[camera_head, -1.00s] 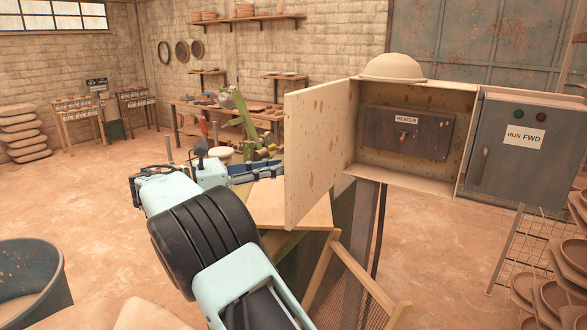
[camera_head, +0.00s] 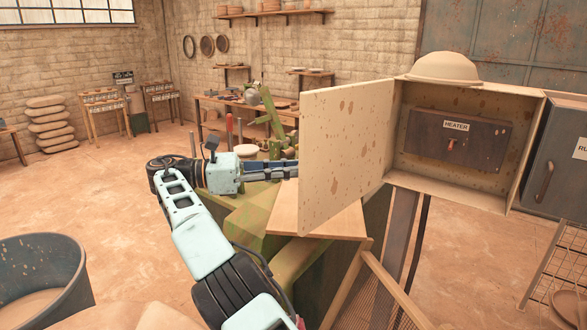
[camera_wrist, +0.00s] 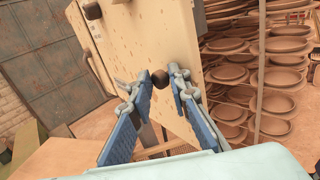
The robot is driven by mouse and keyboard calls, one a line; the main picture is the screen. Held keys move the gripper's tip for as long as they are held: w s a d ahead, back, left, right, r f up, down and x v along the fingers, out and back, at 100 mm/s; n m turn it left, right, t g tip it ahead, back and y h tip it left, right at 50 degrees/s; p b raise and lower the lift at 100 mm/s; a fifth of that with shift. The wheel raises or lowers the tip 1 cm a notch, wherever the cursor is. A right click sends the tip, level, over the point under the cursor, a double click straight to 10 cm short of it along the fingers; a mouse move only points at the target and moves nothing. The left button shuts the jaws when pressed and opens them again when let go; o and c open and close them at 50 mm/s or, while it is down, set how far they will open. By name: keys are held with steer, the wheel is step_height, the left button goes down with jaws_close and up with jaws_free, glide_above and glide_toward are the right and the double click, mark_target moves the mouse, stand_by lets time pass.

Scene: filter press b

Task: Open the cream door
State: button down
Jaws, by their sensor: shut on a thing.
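The cream door (camera_head: 345,140), speckled with brown, stands swung out to the left from the cream box (camera_head: 525,150), whose inside is exposed. My gripper (camera_wrist: 157,88) is at the door's outer side; in the head view its blue fingers (camera_head: 270,171) run up to the door's free edge, and the tips are hidden behind it. In the wrist view the cream door panel (camera_wrist: 150,40) fills the middle, and a dark round knob (camera_wrist: 158,79) sits between the fingertips. The gripper is shut on this knob.
Inside the box is a dark heater panel (camera_head: 457,138) with a switch. A domed hat (camera_head: 444,68) rests on top. A grey cabinet (camera_head: 560,165) stands at right. A wooden board (camera_head: 330,222) lies below the door. A grey tub (camera_head: 40,280) stands at lower left, with open floor beyond.

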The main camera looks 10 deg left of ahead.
steer(key=shift+w+d+r, duration=0.35)
steer(key=shift+w+d, duration=0.05)
steer(key=shift+w, duration=0.05)
steer(key=c, duration=2.1)
jaws_free()
steer(key=shift+w, duration=0.1)
steer(key=shift+o, duration=1.4)
steer(key=shift+w+d+f, duration=0.1)
steer(key=shift+w+d, duration=0.1)
steer(key=shift+d, duration=0.15)
steer(key=shift+a, duration=0.1)
